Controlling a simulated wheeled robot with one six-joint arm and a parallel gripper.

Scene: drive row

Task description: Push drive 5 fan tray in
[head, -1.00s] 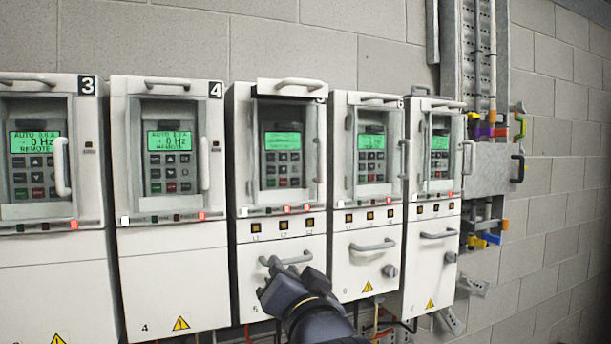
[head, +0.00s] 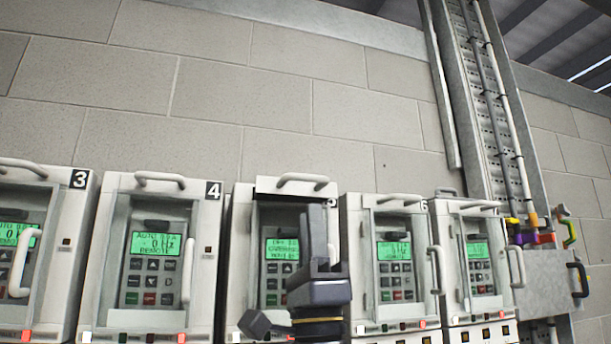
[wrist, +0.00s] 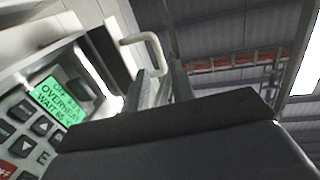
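Drive 5 (head: 240,235) stands in the middle of the row in the head view, its number mostly hidden. Its fan tray (head: 268,185) is at the top, its front jutting out over a dark gap, with a pale handle (head: 303,179) on it. In the wrist view the handle (wrist: 138,39) shows just beyond the fingers. The green screen (wrist: 58,102) reads OVERHEAT and WAIT. My gripper (head: 317,212) points up in front of drive 5, just below the tray handle; its fingers (wrist: 165,72) look closed together with nothing between them. I cannot tell whether they touch the tray.
Drive 4 (head: 120,225) stands on the left, drive 6 (head: 352,240) on the right, both with door handles standing out. A cable ladder (head: 495,110) and a grey box (head: 545,290) are farther right. The block wall (head: 260,110) above the drives is clear.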

